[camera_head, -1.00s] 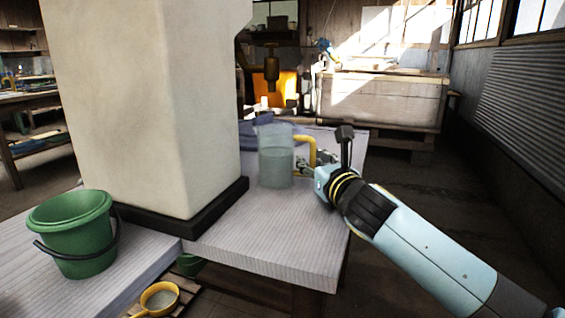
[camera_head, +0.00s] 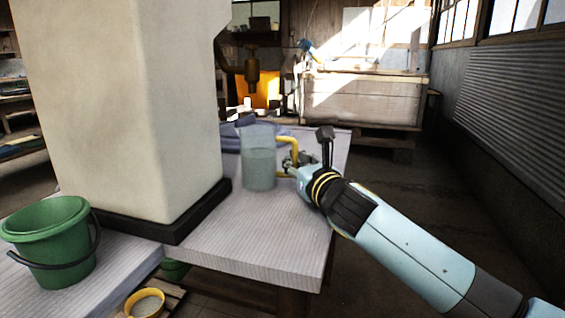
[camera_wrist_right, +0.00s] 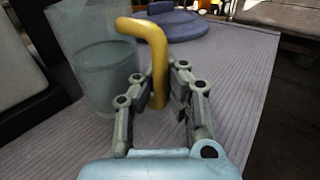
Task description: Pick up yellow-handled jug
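The jug (camera_head: 259,168) is clear and holds water. It stands upright on the ribbed table, right of the pale column, and its yellow handle (camera_head: 288,141) faces right. My right gripper (camera_head: 290,163) is at the handle. In the right wrist view the yellow handle (camera_wrist_right: 158,65) stands between the two fingers of my right gripper (camera_wrist_right: 160,85). The fingers look apart, with narrow gaps beside the handle. The jug body (camera_wrist_right: 105,75) is left of the fingers. My left gripper is not in view.
A large pale column (camera_head: 120,100) on a black base stands left of the jug. A green bucket (camera_head: 48,245) is at the front left. A yellow pan (camera_head: 146,303) is below the table. The table front (camera_head: 250,240) is clear.

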